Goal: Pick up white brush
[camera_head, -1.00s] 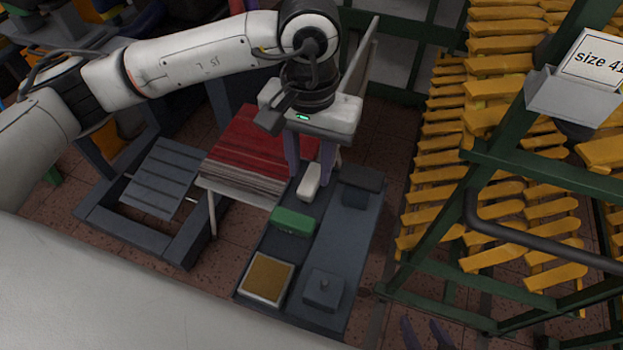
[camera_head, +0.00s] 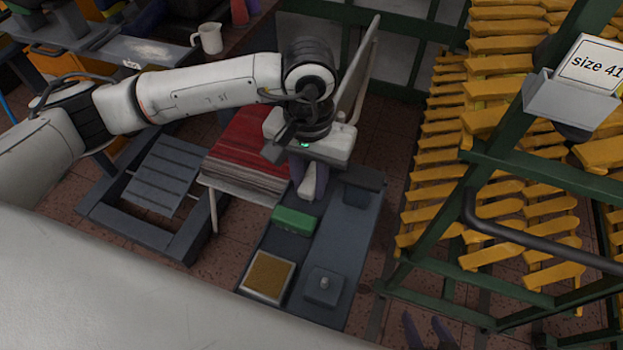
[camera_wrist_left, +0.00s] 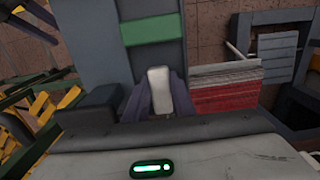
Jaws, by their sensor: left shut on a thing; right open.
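The white brush (camera_head: 308,183) is at the far end of the dark grey table, between the fingers of my left gripper (camera_head: 311,188). In the left wrist view the white brush (camera_wrist_left: 159,91) is upright in the picture, with the purple fingers of my left gripper (camera_wrist_left: 157,100) shut on it from both sides. Whether it still touches the table is hard to tell. My right gripper (camera_head: 428,330) shows only its purple fingertips at the bottom edge of the head view, open and apart from the table.
On the table (camera_head: 325,255) lie a green brush or block (camera_head: 294,220), a framed brown pad (camera_head: 268,276), a grey lidded box (camera_head: 323,286) and a dark block (camera_head: 363,179). A stack of red sheets (camera_head: 250,152) stands left. A rack with yellow lasts (camera_head: 490,190) stands right.

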